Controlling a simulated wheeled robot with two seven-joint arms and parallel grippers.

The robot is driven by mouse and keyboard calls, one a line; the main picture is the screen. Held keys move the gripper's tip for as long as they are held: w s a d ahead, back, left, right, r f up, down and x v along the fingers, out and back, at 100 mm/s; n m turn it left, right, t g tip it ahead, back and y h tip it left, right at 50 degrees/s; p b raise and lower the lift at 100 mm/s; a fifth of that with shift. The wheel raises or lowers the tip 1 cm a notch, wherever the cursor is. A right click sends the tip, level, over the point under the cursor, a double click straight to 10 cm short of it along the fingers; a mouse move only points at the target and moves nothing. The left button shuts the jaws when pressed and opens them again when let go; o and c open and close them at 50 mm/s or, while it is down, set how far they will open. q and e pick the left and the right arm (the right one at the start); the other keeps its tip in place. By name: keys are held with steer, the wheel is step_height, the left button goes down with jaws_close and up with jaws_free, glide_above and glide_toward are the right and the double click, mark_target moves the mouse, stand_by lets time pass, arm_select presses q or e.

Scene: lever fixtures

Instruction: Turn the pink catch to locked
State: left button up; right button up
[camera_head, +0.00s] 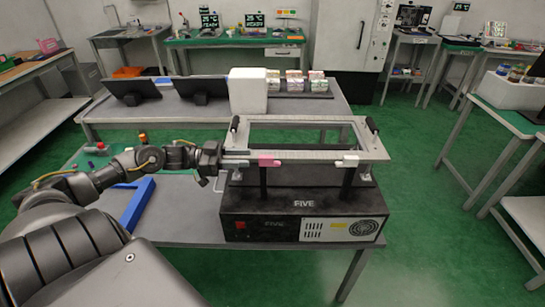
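The pink catch (268,161) sits on the front edge of a grey metal frame (310,155), left of its middle, with a dark post below it. A white catch (348,161) sits further right on the same edge. The frame is raised above a black box marked FIVE (304,216). My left gripper (240,158) comes in from the left, its fingers pointing right, close to the left side of the pink catch. The fingers are too small to show a gap, or whether they touch the catch. My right gripper is not in view.
The box stands on a grey table, with a blue tray (137,204) to its left under my arm. Behind, another table holds two dark screens (132,88), a white block (248,91) and small boxes (293,82). Black handles (371,124) stand up from the frame.

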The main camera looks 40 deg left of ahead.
mark_target(272, 156)
arm_select(q)
steer(key=p+x, duration=0.1)
steer(key=x, duration=0.7)
steer(key=shift+r, duration=0.1)
steer(key=shift+w+d, duration=0.35)
steer(key=shift+d, duration=0.1)
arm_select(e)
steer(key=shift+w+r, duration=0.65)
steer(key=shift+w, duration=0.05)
arm_select(q)
jaws_close()
